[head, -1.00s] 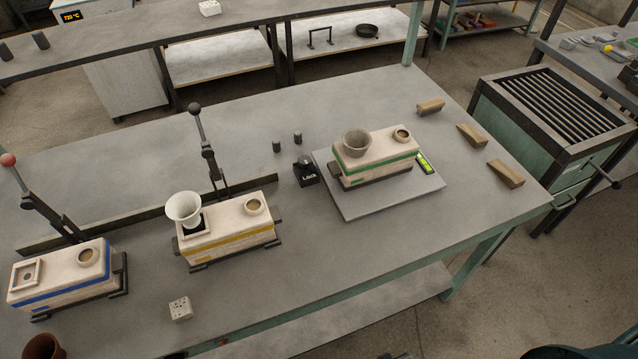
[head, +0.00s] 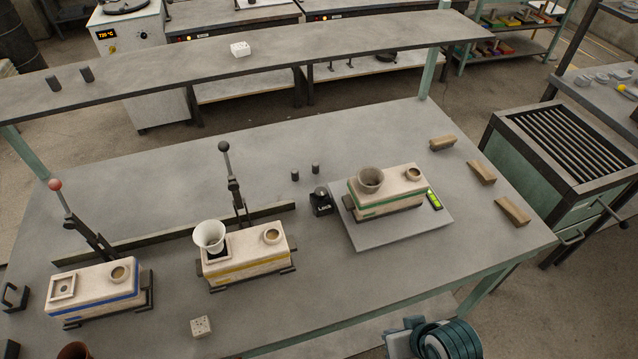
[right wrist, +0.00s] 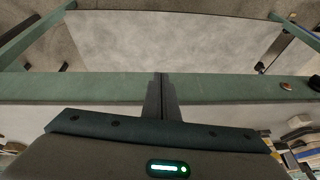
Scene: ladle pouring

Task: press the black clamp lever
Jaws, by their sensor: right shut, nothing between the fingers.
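The black-knobbed clamp lever (head: 232,186) stands upright behind the yellow-striped mould box (head: 246,258), on the long rail of the bench. A white funnel (head: 209,236) sits on that box. A second clamp lever with a red knob (head: 77,214) stands farther left, behind the blue-striped mould box (head: 95,290). My right gripper (right wrist: 162,82) is shut and empty in the right wrist view, its fingers in front of a green bench beam. In the head view my teal right arm shows at the bottom right, away from both levers. My left gripper is not in view.
A green-striped mould box (head: 388,190) with a grey cup stands on a grey plate (head: 405,232). A black block (head: 321,203) is beside the plate. A white perforated cube (head: 201,326) lies near the front edge. Wooden wedges (head: 512,211) lie at the right. A raised shelf (head: 300,50) spans the back.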

